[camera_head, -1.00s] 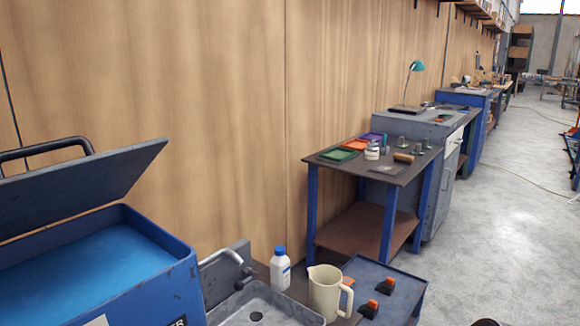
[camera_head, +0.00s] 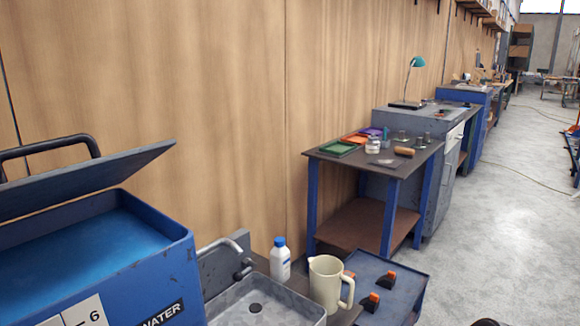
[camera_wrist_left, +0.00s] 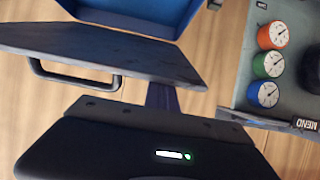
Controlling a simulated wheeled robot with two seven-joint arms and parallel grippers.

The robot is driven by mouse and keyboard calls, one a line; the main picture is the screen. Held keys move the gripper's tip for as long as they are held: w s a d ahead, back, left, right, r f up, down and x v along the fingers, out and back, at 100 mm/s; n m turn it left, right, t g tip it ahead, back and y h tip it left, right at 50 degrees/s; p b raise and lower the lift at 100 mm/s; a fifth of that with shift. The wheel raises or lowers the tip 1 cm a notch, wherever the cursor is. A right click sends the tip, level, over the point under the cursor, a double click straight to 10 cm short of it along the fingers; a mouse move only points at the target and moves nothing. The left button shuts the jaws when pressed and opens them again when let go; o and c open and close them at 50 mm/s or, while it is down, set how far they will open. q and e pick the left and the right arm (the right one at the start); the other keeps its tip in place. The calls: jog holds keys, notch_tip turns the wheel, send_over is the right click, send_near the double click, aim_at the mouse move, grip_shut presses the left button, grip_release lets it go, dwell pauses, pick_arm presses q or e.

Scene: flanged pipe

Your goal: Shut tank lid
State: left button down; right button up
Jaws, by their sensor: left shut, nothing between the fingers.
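The blue tank (camera_head: 158,262) stands at the lower left of the head view, marked "WATER" on its front. Its flat grey lid (camera_head: 85,180) is partly open, tilted up over the blue interior, with a dark bar handle (camera_head: 45,147) on its upper face. In the left wrist view the picture is turned over: the lid (camera_wrist_left: 110,52) spans the upper left, with its handle (camera_wrist_left: 75,78) below it. My left gripper (camera_wrist_left: 162,94) has its dark fingers together at the lid's edge; whether they touch it is unclear. My right gripper is not in view.
A sink (camera_head: 262,303), a white bottle (camera_head: 281,260) and a cream jug (camera_head: 326,283) stand right of the tank. A gauge panel (camera_wrist_left: 262,62) is at the right of the wrist view. A wooden wall (camera_head: 200,100) rises behind.

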pick_arm(q)
jog(key=shift+f, duration=0.15)
jog(key=shift+s+d+f+b, duration=0.25)
jog(key=shift+d+f+b, duration=0.05)
jog(key=shift+f+b, duration=0.35)
jog(key=shift+s+d+f+b, duration=0.2)
jog(key=shift+d+f+b, duration=0.1)
jog(key=shift+f+b, duration=0.4)
jog(key=shift+s+d+f+b, duration=0.25)
jog(key=shift+d+f+b, duration=0.05)
jog(key=shift+f+b, duration=0.35)
jog(key=f+b, duration=0.3)
jog(key=s+d+f+b, duration=0.1)
jog(key=shift+f, duration=0.15)
